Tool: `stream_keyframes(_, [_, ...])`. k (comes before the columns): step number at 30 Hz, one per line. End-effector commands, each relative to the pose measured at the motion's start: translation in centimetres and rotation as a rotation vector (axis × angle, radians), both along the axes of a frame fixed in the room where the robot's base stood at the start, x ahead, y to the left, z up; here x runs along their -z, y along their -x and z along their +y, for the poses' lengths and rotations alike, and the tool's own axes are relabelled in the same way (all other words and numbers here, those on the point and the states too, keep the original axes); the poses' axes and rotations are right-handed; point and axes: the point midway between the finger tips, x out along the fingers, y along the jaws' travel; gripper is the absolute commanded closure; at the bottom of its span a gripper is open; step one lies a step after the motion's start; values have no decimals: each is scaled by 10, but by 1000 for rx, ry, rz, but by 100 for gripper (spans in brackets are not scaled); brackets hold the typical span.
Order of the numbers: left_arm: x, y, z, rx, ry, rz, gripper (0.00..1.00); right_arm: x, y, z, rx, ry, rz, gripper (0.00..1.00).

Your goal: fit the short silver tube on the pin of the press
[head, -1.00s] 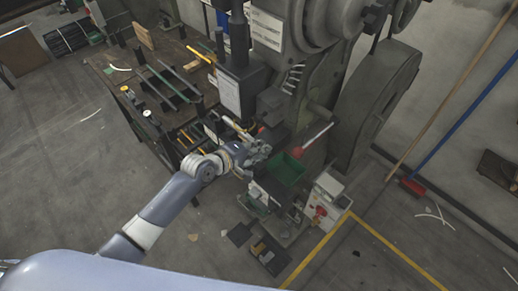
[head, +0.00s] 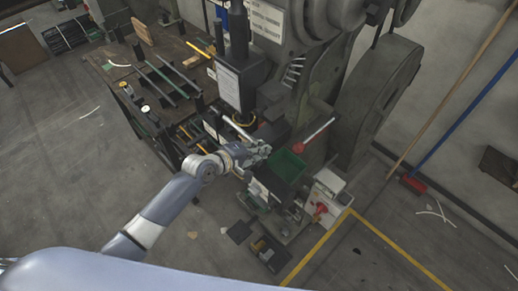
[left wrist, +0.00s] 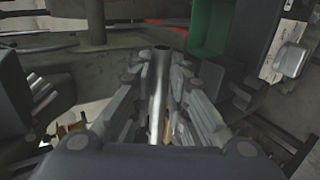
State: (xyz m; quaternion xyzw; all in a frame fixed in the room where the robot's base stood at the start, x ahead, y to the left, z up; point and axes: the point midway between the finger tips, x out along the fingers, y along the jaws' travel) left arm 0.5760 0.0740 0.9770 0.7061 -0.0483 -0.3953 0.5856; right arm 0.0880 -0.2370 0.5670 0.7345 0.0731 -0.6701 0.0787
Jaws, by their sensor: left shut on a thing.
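My left gripper (head: 262,150) is in front of the press (head: 345,110), beside the green bin. In the left wrist view my left gripper (left wrist: 160,85) is shut on a silver tube (left wrist: 158,92). The tube stands lengthwise between the fingers, with its open round end showing past them. In the head view the tube is too small to make out at the fingers. I cannot pick out the pin of the press in either view. My right gripper is not in view.
A green bin (head: 289,166) is just right of my left gripper; it also shows in the left wrist view (left wrist: 208,28). A pale rod (head: 238,128) lies behind. A workbench (head: 130,62) is at left.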

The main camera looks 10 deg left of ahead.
Motion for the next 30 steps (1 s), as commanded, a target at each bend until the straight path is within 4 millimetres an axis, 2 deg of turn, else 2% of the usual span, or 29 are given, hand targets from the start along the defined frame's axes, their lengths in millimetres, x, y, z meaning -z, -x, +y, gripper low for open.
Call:
stream_keyframes(4, [-1, 0, 0, 0, 1, -2, 100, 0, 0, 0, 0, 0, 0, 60])
stream_keyframes(5, [-1, 0, 0, 0, 1, -2, 78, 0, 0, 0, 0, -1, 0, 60])
stream_keyframes(7, [-1, 0, 0, 0, 1, -2, 62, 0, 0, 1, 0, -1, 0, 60])
stream_keyframes(20, [-2, 3, 2, 0, 0, 0, 62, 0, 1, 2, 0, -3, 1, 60])
stream_keyframes(25, [-11, 16, 13, -1, 0, 0, 62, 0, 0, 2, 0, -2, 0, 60])
stream_keyframes(30, [-27, 38, 30, 0, -2, -1, 62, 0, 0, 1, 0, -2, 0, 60])
